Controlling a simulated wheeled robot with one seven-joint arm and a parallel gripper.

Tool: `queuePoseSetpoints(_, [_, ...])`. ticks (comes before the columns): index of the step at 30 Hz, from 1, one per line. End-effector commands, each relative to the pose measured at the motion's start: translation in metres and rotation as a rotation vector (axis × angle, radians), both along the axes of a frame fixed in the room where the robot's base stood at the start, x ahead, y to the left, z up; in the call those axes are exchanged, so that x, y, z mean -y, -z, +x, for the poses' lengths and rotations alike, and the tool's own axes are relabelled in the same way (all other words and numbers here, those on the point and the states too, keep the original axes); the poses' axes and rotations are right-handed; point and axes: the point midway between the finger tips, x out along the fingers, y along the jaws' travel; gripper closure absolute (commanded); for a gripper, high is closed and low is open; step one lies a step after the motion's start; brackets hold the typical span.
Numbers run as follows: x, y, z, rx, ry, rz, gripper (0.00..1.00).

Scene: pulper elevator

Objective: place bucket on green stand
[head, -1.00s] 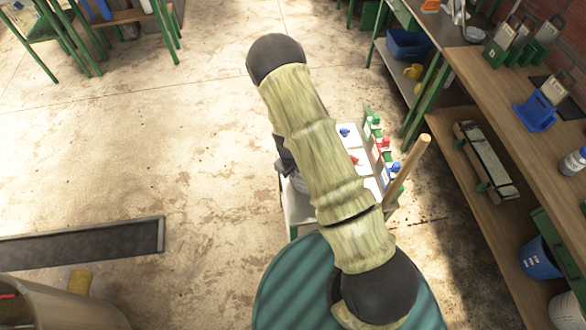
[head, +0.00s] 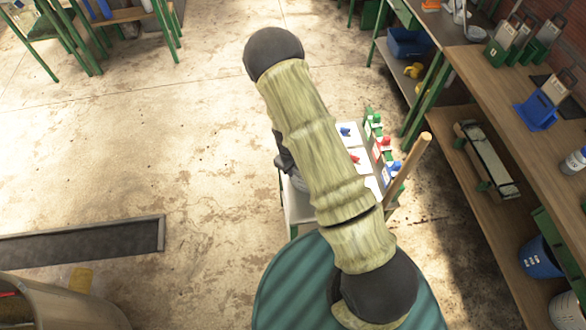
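My arm crosses the middle of the head view and hides most of my gripper. Only a dark piece of the hand (head: 284,155) shows at the arm's left side, and its fingers cannot be made out. Just below it a small pale rounded thing (head: 299,183) shows partly; I cannot tell whether it is a bucket or whether it is held. A blue bucket (head: 540,258) stands on the low shelf at the right, with a white bucket (head: 566,311) in front of it. A green-legged stand (head: 62,35) is at the far upper left; I cannot tell if it is the task's stand.
A small cart with white trays (head: 300,208) and red, blue and green handled items is partly behind my arm. A wooden workbench (head: 505,95) and its lower shelf run along the right. A dark floor strip (head: 80,240) lies at left. The middle-left floor is clear.

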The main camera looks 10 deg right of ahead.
Motion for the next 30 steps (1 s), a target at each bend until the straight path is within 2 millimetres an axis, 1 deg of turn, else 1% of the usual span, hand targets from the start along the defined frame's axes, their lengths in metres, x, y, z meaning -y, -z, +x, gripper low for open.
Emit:
queuePoseSetpoints(8, [-0.006, -0.046, -0.003, 0.004, -0.002, 0.001, 0.76])
queuePoseSetpoints(12, [-0.008, -0.073, -0.004, 0.004, -0.004, 0.002, 0.76])
queuePoseSetpoints(15, [-0.009, -0.090, -0.006, 0.002, -0.002, 0.002, 0.76])
queuePoseSetpoints(18, [-0.010, -0.100, -0.007, 0.001, -0.002, 0.002, 0.76])
queuePoseSetpoints(22, [-0.010, -0.105, -0.008, -0.001, -0.002, 0.001, 0.76])
queuePoseSetpoints(30, [-0.010, -0.105, -0.008, -0.001, -0.001, 0.002, 0.76])
